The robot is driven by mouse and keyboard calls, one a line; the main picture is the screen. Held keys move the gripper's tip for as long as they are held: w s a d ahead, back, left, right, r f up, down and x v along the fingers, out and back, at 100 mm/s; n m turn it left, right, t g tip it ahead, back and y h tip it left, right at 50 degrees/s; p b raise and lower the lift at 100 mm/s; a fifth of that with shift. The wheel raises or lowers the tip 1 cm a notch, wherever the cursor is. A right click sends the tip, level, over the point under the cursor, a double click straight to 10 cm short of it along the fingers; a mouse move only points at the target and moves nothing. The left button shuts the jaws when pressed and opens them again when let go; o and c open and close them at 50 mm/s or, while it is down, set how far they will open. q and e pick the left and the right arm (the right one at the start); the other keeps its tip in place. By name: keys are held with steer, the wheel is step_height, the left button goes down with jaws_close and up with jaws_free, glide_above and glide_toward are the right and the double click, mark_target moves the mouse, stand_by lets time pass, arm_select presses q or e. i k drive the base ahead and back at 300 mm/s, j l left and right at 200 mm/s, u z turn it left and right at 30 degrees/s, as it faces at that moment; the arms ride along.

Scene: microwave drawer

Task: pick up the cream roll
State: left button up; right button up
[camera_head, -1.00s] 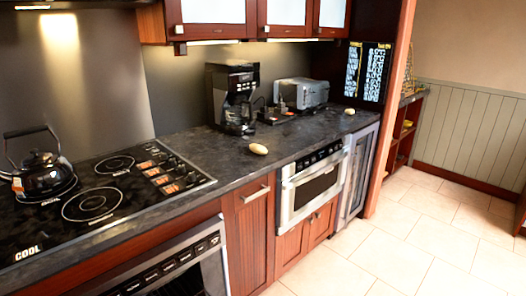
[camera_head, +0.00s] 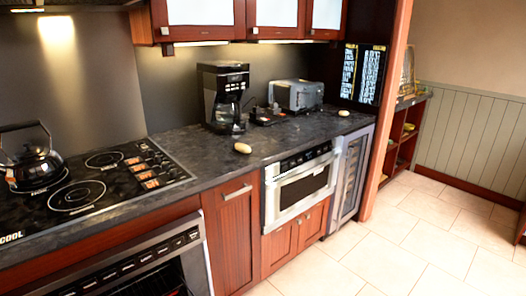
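Two small pale, roll-like items lie on the dark countertop, and either may be the cream roll. The nearer one (camera_head: 242,148) is an oval near the counter's front edge, in front of the coffee maker. The farther one (camera_head: 343,113) is smaller and lies near the counter's right end. They are too small to tell which is the cream roll. Neither of my grippers shows in the head view.
The dark countertop (camera_head: 205,152) holds a coffee maker (camera_head: 222,97) and a toaster (camera_head: 297,95). A kettle (camera_head: 36,162) stands on the cooktop (camera_head: 100,180) at left. The microwave drawer (camera_head: 300,187) is shut below the counter. The tiled floor (camera_head: 400,245) is clear at right.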

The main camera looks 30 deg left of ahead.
mark_target(244, 149)
steer(key=i+l+z, duration=0.1)
steer(key=i+l, duration=0.35)
steer(key=i+l+z, duration=0.1)
steer(key=i+l, duration=0.25)
steer(key=i, duration=0.25)
steer(key=i+u, duration=0.45)
steer(key=i+l+u, duration=0.1)
steer(key=i+u, duration=0.2)
steer(key=u, duration=0.15)
